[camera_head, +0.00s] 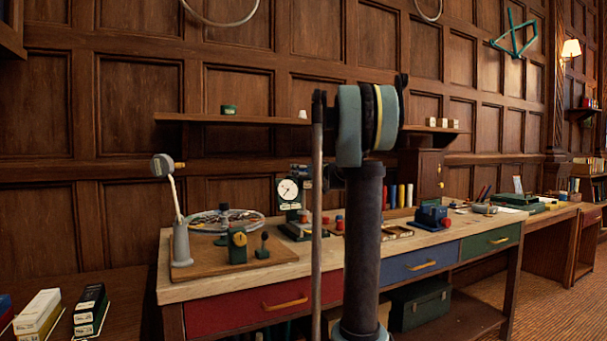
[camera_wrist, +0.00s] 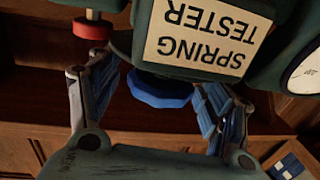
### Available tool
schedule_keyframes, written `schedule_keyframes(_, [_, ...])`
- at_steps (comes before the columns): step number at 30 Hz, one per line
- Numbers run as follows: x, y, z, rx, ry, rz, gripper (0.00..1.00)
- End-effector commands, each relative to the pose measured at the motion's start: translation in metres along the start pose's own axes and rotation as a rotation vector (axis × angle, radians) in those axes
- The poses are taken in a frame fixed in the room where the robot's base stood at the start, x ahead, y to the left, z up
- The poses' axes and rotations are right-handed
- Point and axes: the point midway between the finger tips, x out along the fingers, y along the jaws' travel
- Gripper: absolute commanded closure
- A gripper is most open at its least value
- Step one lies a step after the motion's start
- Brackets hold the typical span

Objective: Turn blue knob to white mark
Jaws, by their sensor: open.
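In the wrist view, the blue knob (camera_wrist: 160,92) sits on a dark green body whose cream label (camera_wrist: 208,32) reads SPRING TESTER, upside down in this view. My gripper (camera_wrist: 150,80) is open, with one finger on each side of the knob. Gaps show between the fingers and the knob, so the gripper does not hold it. I cannot make out a white mark beside the knob. In the head view, my arm hides the gripper, and I cannot pick out the blue knob there.
In the wrist view, a red knob (camera_wrist: 93,28) is close to the left finger, and a white dial (camera_wrist: 304,70) is at the right. In the head view, a workbench (camera_head: 235,285) carries a green dial gauge (camera_head: 289,191) and a blue device (camera_head: 432,214).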

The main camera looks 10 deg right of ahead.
Motion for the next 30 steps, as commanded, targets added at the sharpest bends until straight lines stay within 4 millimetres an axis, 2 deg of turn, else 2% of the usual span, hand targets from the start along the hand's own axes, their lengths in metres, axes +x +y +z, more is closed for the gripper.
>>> schedule_keyframes(7, [0.0003,0.0,0.0,0.0,0.0,0.0,0.31])
schedule_keyframes(12, [0.0002,0.0,0.0,0.0,0.0,0.0,0.69])
schedule_keyframes(13, [0.0002,0.0,0.0,0.0,0.0,0.0,0.73])
schedule_keyframes(19, [0.0004,0.0006,-0.0001,0.0,0.0,-0.008,0.73])
schedule_keyframes(30, [0.0007,0.0013,-0.0003,0.0,0.0,-0.132,0.73])
